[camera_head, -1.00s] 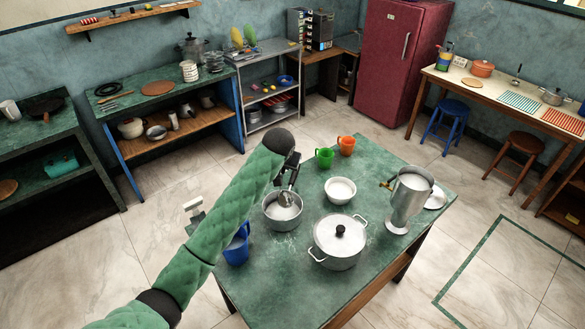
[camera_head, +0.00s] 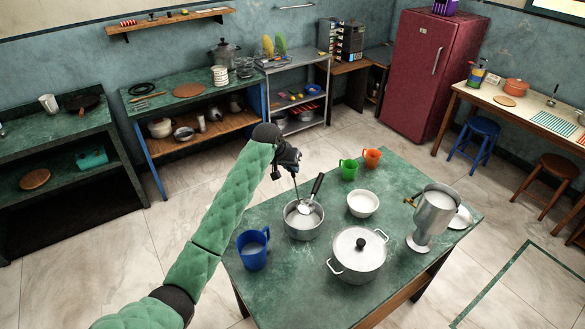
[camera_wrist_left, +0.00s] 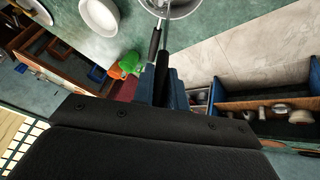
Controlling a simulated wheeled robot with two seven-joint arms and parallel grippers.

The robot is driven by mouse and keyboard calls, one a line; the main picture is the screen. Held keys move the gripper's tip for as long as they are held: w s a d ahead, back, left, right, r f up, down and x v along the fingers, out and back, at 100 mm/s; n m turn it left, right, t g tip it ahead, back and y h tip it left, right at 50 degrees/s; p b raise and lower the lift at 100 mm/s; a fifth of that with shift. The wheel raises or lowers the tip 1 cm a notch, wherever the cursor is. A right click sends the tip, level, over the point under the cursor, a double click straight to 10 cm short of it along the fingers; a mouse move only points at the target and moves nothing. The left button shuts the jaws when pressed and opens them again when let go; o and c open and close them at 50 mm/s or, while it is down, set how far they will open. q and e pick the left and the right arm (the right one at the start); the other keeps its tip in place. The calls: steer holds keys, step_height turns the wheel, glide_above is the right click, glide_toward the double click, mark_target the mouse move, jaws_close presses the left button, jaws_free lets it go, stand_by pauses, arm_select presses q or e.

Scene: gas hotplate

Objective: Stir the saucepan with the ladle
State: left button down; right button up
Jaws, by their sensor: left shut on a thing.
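The grey metal saucepan (camera_head: 301,232) stands on the green table near its left side, with its black handle (camera_head: 318,184) pointing up and away. The ladle (camera_head: 306,208) has its shiny bowl inside the saucepan's mouth, and its thin shaft slants up to my left gripper (camera_head: 291,172). My left gripper is above the pan's back left rim, shut on the ladle's dark handle. In the left wrist view the fingers (camera_wrist_left: 160,78) close on that handle, beside the saucepan's handle (camera_wrist_left: 155,42), with the saucepan (camera_wrist_left: 172,8) at the top edge. My right gripper is out of view.
A blue mug (camera_head: 252,258) stands left of the saucepan. A lidded pot (camera_head: 357,268), a white bowl (camera_head: 363,204) and a metal pitcher (camera_head: 433,215) stand to its right. Green (camera_head: 348,170) and orange (camera_head: 371,158) mugs stand behind.

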arm_select(q)
steer(key=shift+r, duration=2.5)
